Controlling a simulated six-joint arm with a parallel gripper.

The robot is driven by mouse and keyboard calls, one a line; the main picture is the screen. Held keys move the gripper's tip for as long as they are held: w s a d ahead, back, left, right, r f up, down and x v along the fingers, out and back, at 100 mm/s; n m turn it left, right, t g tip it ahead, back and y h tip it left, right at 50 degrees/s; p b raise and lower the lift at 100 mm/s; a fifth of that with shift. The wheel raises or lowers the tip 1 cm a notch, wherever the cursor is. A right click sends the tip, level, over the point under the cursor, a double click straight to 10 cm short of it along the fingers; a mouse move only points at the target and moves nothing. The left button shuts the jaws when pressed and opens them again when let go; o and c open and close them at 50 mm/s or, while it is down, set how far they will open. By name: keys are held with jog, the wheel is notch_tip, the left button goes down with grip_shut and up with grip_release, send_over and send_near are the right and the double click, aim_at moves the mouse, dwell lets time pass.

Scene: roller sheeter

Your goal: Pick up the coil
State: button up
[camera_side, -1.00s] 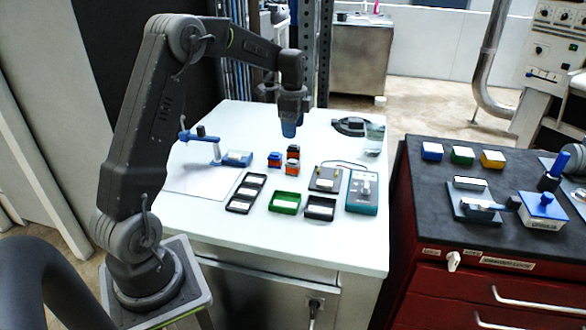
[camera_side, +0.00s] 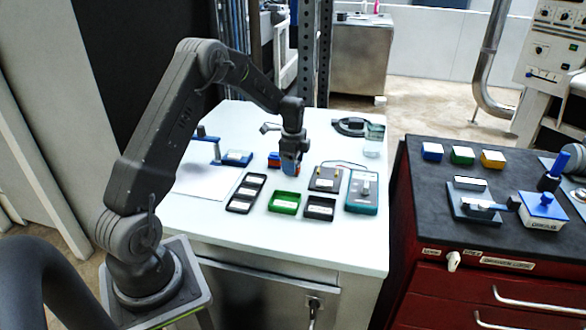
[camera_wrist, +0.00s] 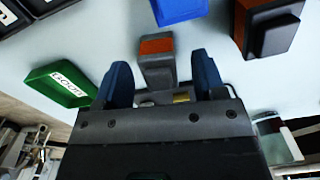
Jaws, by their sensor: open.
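My gripper (camera_side: 287,170) is low over the white table among a few small blocks. In the wrist view its two blue fingers (camera_wrist: 161,66) are apart, on either side of a small dark grey block with an orange end (camera_wrist: 156,46). I take this block to be the coil, but its form does not make that certain. Gaps show between the block and the fingers. A blue block (camera_wrist: 180,9) and an orange and black block (camera_wrist: 268,26) lie close by. In the side view the gripper hides most of this group.
A green tray (camera_side: 284,211), a black tray (camera_side: 319,217) and a long black tray with compartments (camera_side: 239,209) stand in front. A teal meter (camera_side: 362,192) and a terminal board (camera_side: 326,180) are to the right. A blue-handled device (camera_side: 236,161) stands left.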

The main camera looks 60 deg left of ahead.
jog(key=shift+f, duration=0.95)
jog(key=shift+r, duration=0.1)
jog(key=c, duration=1.1)
